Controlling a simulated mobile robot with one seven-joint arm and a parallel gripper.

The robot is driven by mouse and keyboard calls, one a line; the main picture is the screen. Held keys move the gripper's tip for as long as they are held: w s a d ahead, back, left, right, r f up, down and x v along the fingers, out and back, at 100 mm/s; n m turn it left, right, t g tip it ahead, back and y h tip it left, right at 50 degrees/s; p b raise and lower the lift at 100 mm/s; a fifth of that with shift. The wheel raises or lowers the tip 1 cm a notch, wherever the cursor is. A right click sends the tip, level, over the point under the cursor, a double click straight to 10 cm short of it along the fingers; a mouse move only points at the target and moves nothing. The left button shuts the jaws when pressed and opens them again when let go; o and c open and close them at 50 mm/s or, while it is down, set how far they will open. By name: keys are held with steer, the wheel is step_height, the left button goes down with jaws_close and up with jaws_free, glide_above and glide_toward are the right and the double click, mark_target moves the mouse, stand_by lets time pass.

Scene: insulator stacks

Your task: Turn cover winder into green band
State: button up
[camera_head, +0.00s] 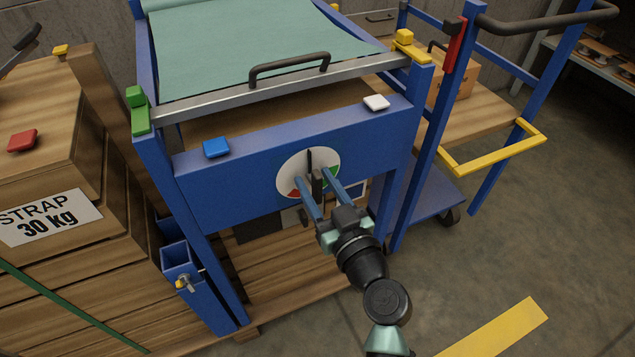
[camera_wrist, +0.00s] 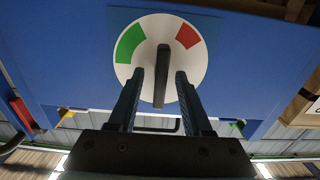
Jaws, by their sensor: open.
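The cover winder is a black bar handle (camera_head: 318,184) on a round white dial (camera_head: 287,168) on the front blue beam. In the wrist view the handle (camera_wrist: 162,88) stands out from the dial (camera_wrist: 150,28), with the green band (camera_wrist: 130,42) to its left and a red band (camera_wrist: 189,36) to its right. In the head view a thin black pointer on the dial points up onto white. My gripper (camera_head: 313,174) is open, its fingers on either side of the handle. It also shows in the wrist view (camera_wrist: 160,72). I cannot tell whether the fingers touch the handle.
A teal cover (camera_head: 250,45) lies over the blue frame behind a metal rail with a black grip (camera_head: 290,66). Blue (camera_head: 216,148) and white (camera_head: 376,103) blocks sit on the beam. Wooden crates (camera_head: 60,150) stand left, a blue cart (camera_head: 490,115) right. Floor at front right is clear.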

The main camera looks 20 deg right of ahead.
steer(key=shift+c, duration=0.2)
jaws_close()
stand_by(0.3)
